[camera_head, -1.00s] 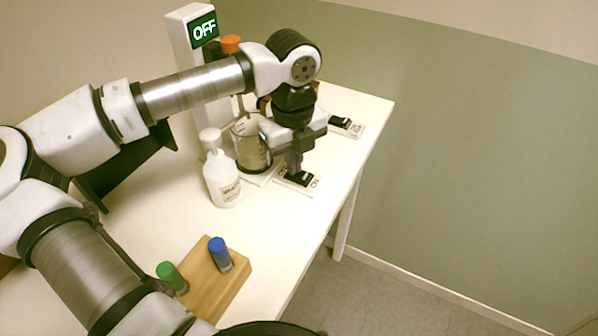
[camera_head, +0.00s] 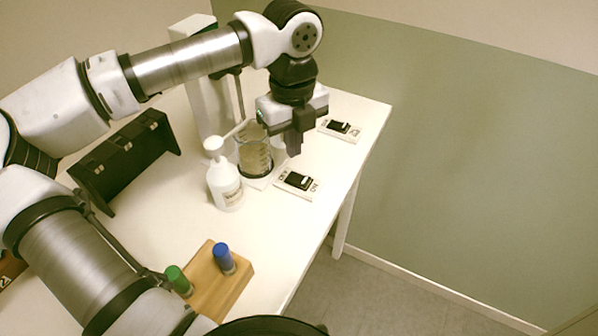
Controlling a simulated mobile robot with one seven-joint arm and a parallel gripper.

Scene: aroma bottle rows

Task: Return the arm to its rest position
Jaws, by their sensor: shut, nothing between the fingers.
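My gripper (camera_head: 293,150) is shut and empty. It hangs pointing down above the table, a little above and behind the nearer black rocker switch (camera_head: 298,181) on its white plate, apart from it. My arm reaches across from the left, with its wrist bent down over the back of the table. The glass beaker (camera_head: 254,155), holding cloudy liquid, stands just left of my gripper.
A white bottle (camera_head: 226,186) stands in front of the beaker. A second switch (camera_head: 342,129) lies behind on the right. A wooden block (camera_head: 222,289) with blue and green-capped vials is at the front. A black rack (camera_head: 124,163) stands left. The white table (camera_head: 290,232) is clear at front right.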

